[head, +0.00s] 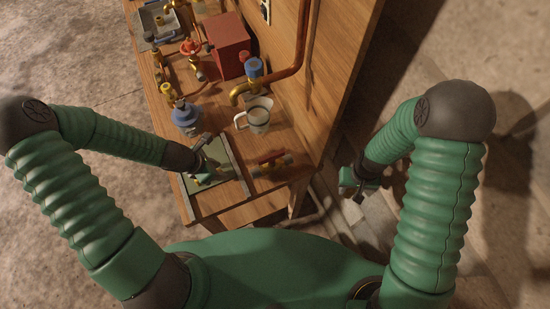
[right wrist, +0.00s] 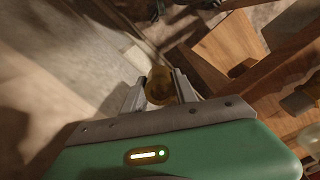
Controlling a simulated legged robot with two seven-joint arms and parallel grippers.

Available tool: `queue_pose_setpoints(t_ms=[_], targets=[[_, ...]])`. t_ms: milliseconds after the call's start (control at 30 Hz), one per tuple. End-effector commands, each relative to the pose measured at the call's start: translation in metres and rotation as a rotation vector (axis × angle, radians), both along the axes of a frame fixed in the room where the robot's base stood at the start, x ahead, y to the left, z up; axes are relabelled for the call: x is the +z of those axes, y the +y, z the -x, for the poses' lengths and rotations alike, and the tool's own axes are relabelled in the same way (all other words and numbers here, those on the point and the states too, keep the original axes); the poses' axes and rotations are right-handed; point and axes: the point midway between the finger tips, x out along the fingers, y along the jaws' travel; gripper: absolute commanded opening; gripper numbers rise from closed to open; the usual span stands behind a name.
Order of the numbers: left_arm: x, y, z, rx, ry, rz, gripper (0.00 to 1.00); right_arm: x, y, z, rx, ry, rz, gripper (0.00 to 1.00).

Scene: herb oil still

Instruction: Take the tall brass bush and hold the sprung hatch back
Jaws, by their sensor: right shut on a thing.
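My right gripper (head: 356,187) is off the bench's right side, low, in the head view. In the right wrist view its two fingers (right wrist: 160,90) are shut on a round brass bush (right wrist: 159,82). The bush cannot be made out in the head view. My left gripper (head: 203,160) is over a grey-green framed panel (head: 227,172) at the near end of the bench, which looks like the hatch. Small brass parts show beside its fingers. I cannot tell whether the left fingers are open or shut, or whether they touch the panel.
A tray (head: 160,27) stands at the far end.

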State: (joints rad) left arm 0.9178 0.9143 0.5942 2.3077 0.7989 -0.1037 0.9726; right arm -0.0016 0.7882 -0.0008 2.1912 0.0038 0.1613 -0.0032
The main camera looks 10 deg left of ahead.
Motion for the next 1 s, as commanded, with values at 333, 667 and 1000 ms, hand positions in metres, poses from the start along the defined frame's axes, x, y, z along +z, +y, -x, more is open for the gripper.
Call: queue_pose_setpoints(t_ms=[333,667,1000], targets=[[0.0012,-0.0016,0.0004,-0.001,-0.001,-0.002,0.16,-0.0001,-0.0017,0.0002,-0.001,-0.001,-0.001,0.0],[0.0006,-0.0003,0.0005,-0.001,0.0,0.0,0.0,0.0002,-0.0001,0.0,0.0,0.0,0.0,0.0],[-0.0002,0.0012,0.0015,0.002,0.002,-0.002,0.0,0.0001,-0.0003,0.0001,-0.001,-0.001,0.0,0.0]])
